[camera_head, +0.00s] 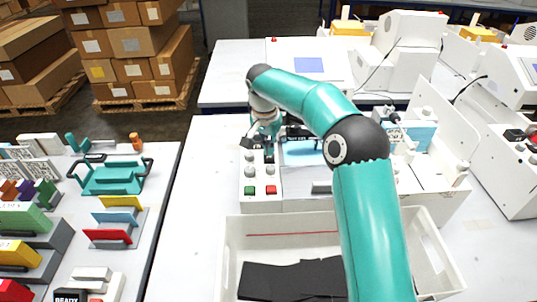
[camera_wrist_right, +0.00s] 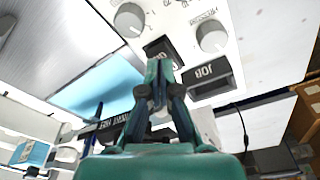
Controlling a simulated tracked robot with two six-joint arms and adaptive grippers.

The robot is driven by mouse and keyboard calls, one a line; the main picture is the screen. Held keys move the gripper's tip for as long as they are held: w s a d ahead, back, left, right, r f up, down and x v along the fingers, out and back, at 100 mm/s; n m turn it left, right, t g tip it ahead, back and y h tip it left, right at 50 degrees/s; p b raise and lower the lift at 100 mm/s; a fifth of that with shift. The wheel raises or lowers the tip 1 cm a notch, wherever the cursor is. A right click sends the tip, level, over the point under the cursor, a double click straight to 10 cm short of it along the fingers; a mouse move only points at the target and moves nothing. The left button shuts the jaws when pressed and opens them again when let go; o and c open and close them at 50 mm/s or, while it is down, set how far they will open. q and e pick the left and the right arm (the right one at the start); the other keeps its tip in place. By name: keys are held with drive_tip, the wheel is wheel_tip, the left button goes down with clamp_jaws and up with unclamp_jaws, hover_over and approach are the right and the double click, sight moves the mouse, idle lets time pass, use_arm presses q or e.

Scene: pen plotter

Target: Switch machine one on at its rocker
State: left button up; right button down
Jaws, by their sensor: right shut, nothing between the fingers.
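Machine one appears to be the white plotter with the control panel (camera_head: 261,203) in the middle of the head view. My right gripper (camera_head: 268,143) is over the rear of this panel, its fingers shut and empty. In the right wrist view my gripper's shut fingertips (camera_wrist_right: 160,66) are right at a black, lettered switch (camera_wrist_right: 157,46), which looks like the rocker. The fingers cover part of it; I cannot tell whether they touch it or which way it is tipped. Two round knobs (camera_wrist_right: 212,35) flank it, and a black JOB label (camera_wrist_right: 208,73) is close by. My left gripper is out of view.
A green button (camera_head: 250,190) and a red button (camera_head: 271,190) are at the panel's front. A white bin (camera_head: 232,245) with black sheets stands before the machine. A teal tray (camera_head: 111,178) and coloured blocks lie on the left table. Cardboard boxes (camera_head: 128,42) stand behind.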

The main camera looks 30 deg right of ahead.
sight(269, 157)
drive_tip(key=shift+f+b, duration=0.6)
drive_tip(key=shift+f, duration=0.3)
drive_tip(key=shift+r, duration=0.15)
wheel_tip(269, 157, up, 7)
drive_tip(key=p, duration=0.6)
idle(0.4)
idle(0.4)
